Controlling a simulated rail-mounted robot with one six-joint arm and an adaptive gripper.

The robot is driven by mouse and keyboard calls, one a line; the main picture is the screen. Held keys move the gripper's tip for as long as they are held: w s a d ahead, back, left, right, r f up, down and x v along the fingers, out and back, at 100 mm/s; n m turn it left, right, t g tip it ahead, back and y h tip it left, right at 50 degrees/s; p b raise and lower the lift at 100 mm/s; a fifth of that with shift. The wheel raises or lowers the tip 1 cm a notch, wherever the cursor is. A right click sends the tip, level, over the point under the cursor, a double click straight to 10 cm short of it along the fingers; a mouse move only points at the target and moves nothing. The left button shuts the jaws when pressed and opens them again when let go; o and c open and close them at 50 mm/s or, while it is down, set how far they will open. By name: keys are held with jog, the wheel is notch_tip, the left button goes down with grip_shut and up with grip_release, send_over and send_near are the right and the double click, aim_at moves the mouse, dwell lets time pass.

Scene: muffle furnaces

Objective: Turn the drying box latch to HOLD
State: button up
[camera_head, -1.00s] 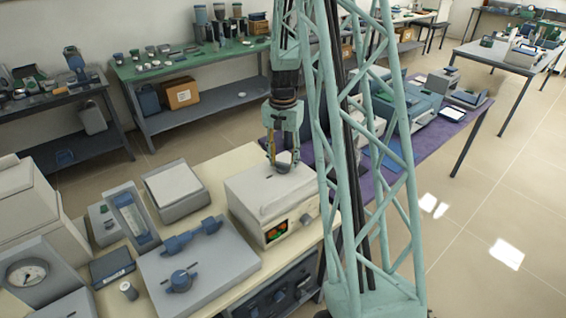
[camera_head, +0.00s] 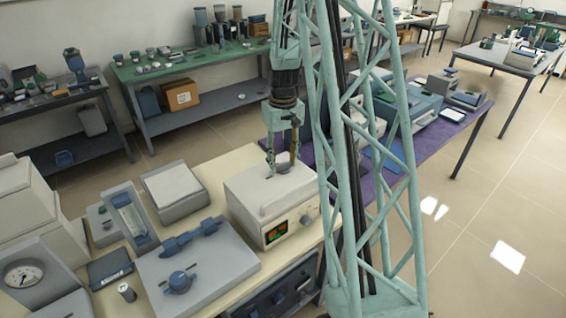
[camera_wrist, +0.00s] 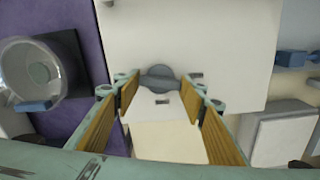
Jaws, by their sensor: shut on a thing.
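The drying box (camera_head: 252,205) is a white box with a small coloured display, standing at the right end of the cream bench. Its latch is a grey round knob with a bar across it, on the box's top; it shows in the wrist view (camera_wrist: 158,75). My gripper (camera_head: 282,170) points down onto the top of the box. In the wrist view my gripper (camera_wrist: 160,84) has its fingertips on either side of the latch, shut on it. In the head view the fingers mostly hide the latch. I cannot read any HOLD marking.
A grey panel with blue knobs (camera_head: 225,257) lies left of the box. A grey unit with a pale top (camera_head: 175,188) stands behind that panel. A purple-topped bench (camera_head: 440,135) with instruments runs behind at the right. The space above the box is clear.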

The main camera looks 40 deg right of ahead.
aim_at(283, 164)
jog(key=shift+n, duration=1.5)
jog(key=o, duration=0.9)
jog(key=shift+c, duration=0.2)
jog(key=shift+r, duration=0.15)
notch_tip(283, 164, up, 12)
dwell(0.5)
